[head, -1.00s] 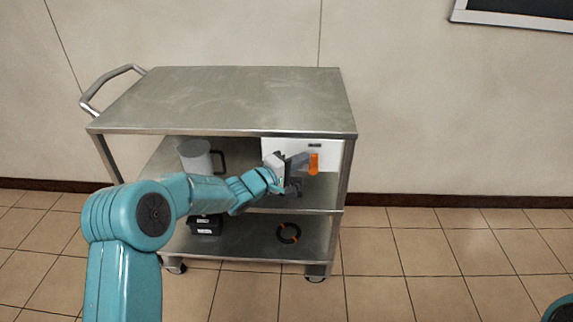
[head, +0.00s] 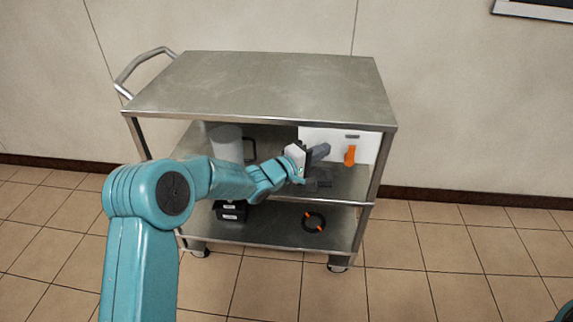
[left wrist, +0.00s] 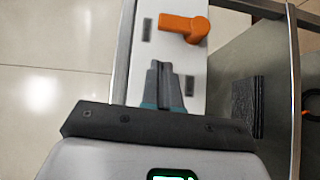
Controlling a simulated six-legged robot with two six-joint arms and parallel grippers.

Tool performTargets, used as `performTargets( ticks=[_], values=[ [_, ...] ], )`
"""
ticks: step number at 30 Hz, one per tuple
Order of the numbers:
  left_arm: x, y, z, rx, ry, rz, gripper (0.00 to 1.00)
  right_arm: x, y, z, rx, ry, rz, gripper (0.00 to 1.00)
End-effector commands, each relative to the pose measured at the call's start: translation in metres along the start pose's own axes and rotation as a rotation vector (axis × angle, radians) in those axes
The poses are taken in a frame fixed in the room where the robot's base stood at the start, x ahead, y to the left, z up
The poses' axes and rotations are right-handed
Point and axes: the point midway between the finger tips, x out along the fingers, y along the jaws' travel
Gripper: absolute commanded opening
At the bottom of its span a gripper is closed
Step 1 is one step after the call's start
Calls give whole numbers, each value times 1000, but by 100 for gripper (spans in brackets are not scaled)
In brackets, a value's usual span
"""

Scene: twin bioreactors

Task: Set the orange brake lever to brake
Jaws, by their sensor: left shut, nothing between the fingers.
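The orange brake lever (head: 350,156) is on a white panel (head: 374,146) at the cart's right end, above the middle shelf. In the left wrist view the lever (left wrist: 182,25) lies roughly sideways across the panel (left wrist: 168,52), its rounded thicker end at the right. My left gripper (head: 322,151) is just left of the lever in the head view. In the left wrist view its grey fingers (left wrist: 161,76) are together, empty, and point toward the panel, with a visible gap below the lever. My right gripper is not in view.
The steel cart's top (head: 260,85) overhangs the arm, and a corner post (head: 379,168) stands right of the panel. The middle shelf holds a grey-white jug (head: 226,142). The lower shelf holds a black box (head: 230,210) and a black-orange ring (head: 313,221). Small dark labels mark the panel.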

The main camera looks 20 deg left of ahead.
Motion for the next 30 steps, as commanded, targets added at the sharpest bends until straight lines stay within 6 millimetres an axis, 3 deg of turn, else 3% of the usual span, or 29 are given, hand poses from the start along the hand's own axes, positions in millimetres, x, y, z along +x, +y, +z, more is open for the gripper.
performTargets(
  ticks=[16,21,30],
  values=[
    [-85,-2,0,-1,4,-2,0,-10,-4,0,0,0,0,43],
    [-95,-3,0,0,3,-1,0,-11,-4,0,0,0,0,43],
    [-97,-4,-1,0,2,-1,0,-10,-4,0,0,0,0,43]
  ],
)
